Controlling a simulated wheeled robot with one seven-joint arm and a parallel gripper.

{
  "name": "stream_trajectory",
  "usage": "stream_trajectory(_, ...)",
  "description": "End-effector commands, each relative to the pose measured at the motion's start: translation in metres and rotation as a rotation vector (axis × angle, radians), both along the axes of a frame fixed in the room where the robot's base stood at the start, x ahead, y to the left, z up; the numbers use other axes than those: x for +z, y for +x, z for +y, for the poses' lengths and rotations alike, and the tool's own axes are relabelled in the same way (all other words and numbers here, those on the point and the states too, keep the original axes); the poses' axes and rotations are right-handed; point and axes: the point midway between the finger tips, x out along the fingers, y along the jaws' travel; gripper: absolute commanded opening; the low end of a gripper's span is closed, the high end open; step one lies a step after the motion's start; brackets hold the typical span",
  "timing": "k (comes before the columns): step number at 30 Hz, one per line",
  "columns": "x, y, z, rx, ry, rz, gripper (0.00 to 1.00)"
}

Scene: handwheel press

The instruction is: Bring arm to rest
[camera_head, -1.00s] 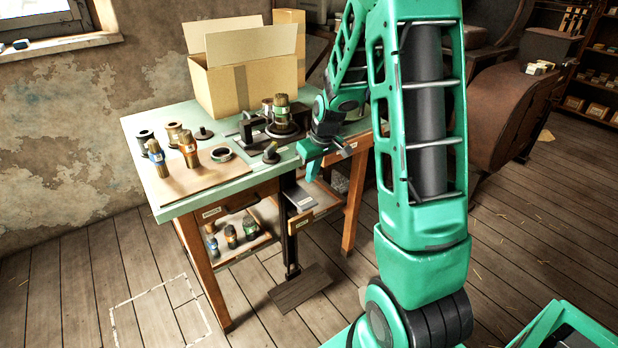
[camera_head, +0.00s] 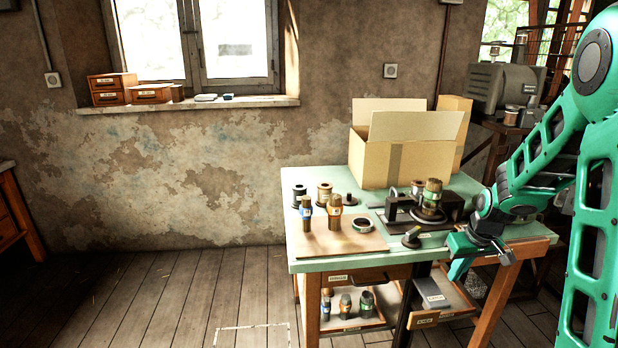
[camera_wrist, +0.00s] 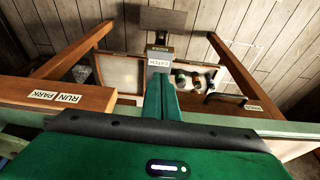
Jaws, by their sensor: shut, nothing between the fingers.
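My green arm reaches in from the right in the head view. My gripper (camera_head: 458,268) hangs at the front right edge of the workbench (camera_head: 318,262), pointing down, with nothing held. In the wrist view my gripper (camera_wrist: 161,100) shows its two green fingers together, above an open lower compartment and a grey block with a label (camera_wrist: 158,60). The press (camera_head: 425,205) stands on the bench just left of my wrist, with a brown and green cylinder on it. Whether my gripper touches the bench edge cannot be told.
An open cardboard box (camera_head: 395,160) stands at the bench's back. A board (camera_head: 345,240) holds two brown-topped pieces and a ring. A lower shelf (camera_head: 350,322) holds several small bottles.

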Motion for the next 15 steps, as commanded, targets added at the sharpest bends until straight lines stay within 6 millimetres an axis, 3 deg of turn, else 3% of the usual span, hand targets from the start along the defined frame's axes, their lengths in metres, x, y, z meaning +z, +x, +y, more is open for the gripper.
stream_trajectory(6, 0.047, -0.067, 0.002, -0.114, -0.002, 0.058, 0.00)
stream_trajectory(15, 0.094, -0.179, 0.014, -0.306, 0.019, 0.154, 0.00)
